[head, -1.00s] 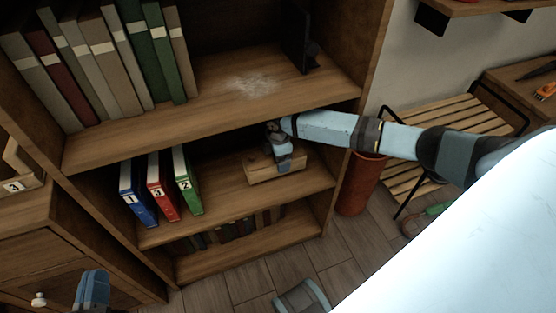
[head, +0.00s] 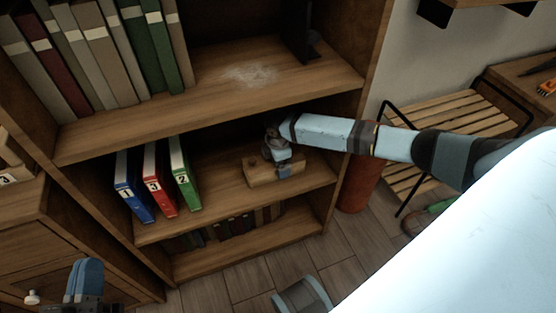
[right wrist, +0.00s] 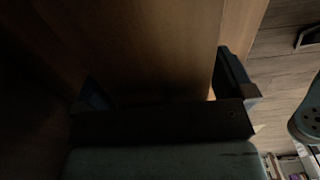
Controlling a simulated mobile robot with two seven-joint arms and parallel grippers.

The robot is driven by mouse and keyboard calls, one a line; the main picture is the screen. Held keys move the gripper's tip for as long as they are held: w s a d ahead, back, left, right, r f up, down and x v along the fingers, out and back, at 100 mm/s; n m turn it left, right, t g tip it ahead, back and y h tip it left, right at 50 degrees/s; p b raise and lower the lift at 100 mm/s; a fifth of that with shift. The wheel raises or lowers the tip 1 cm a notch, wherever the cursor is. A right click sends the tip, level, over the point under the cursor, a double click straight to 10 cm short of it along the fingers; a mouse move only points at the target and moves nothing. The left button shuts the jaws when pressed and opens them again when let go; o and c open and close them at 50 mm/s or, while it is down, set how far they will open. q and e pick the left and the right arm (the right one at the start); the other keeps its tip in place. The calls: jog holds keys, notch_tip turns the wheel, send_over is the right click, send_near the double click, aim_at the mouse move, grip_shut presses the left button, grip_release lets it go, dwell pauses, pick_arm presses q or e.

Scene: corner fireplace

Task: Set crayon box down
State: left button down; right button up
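The crayon box appears to be the small light wooden box (head: 262,176) on the middle shelf (head: 222,212) of the bookcase, seeming to rest flat there. My right gripper (head: 283,168) is at the box, with one blue finger against or just before its front face; the other finger is hidden. In the right wrist view, the fingers (right wrist: 165,90) are wide apart with dark wood (right wrist: 150,50) between them. Shadow hides whether they press on it. My left gripper (head: 86,268) is empty at the lower left, its fingers overlapping in view.
Blue, red and green numbered binders (head: 158,182) stand left of the box. Books fill the upper left shelf, and the upper shelf board (head: 215,95) lies close above my right wrist. A reddish bin (head: 358,187) and slatted bench (head: 450,125) stand right of the bookcase.

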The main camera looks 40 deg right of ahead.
jog(key=shift+r, duration=0.15)
notch_tip(320, 180, up, 2)
jog(key=shift+r+p, duration=0.2)
jog(key=shift+p, duration=0.4)
notch_tip(320, 180, up, 4)
jog(key=shift+r+p, duration=0.1)
jog(key=shift+p, duration=0.65)
jog(key=shift+r, duration=0.5)
pick_arm(q)
jog(key=shift+w+a+f+g+y, duration=0.15)
jog(key=shift+a+f+g+y, duration=0.25)
jog(key=shift+a+f+y, duration=0.35)
jog(key=shift+d+f, duration=0.1)
jog(key=shift+d, duration=0.05)
